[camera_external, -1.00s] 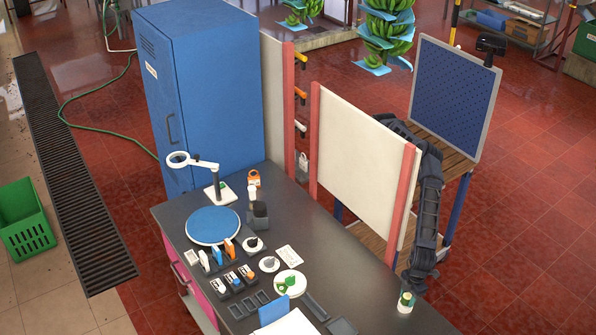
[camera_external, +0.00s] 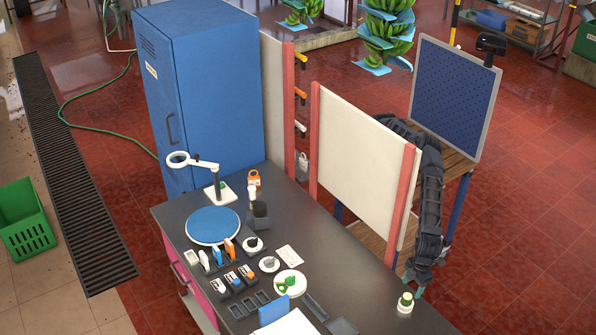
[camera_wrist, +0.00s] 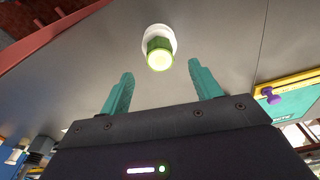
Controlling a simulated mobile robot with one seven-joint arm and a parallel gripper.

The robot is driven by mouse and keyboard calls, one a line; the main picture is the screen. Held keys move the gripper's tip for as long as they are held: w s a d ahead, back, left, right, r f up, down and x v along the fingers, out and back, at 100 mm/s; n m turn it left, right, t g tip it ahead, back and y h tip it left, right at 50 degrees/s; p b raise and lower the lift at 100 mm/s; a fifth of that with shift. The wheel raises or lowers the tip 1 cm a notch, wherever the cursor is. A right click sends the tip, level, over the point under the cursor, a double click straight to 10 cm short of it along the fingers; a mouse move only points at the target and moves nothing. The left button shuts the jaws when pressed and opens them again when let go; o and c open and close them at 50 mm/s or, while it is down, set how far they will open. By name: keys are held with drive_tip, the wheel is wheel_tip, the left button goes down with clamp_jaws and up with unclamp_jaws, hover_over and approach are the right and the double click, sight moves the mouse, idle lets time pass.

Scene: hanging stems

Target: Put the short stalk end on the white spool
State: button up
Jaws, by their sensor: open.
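The short green stalk end (camera_external: 406,297) stands upright on the white spool (camera_external: 404,307), near the right front end of the dark bench. In the wrist view the stalk end (camera_wrist: 159,57) shows its pale cut face, with the white rim of the spool (camera_wrist: 158,32) behind it. My gripper (camera_external: 418,287) is beside and just behind the spool in the external view. In the wrist view my gripper (camera_wrist: 162,84) has its two teal fingers spread apart with nothing between them, and the stalk end lies beyond the fingertips.
A white panel with red posts (camera_external: 362,165) stands behind the bench, close to my arm. A white dish with green pieces (camera_external: 290,283), a dark tray (camera_external: 317,308) and small white discs (camera_external: 269,264) lie to the left. The bench around the spool is clear.

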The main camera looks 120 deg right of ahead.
sight(411, 295)
drive_tip(key=shift+s+r, duration=0.15)
drive_tip(key=shift+r, duration=1.2)
drive_tip(key=shift+s+r, duration=0.15)
drive_tip(key=shift+r, duration=1.2)
drive_tip(key=shift+r, duration=0.1)
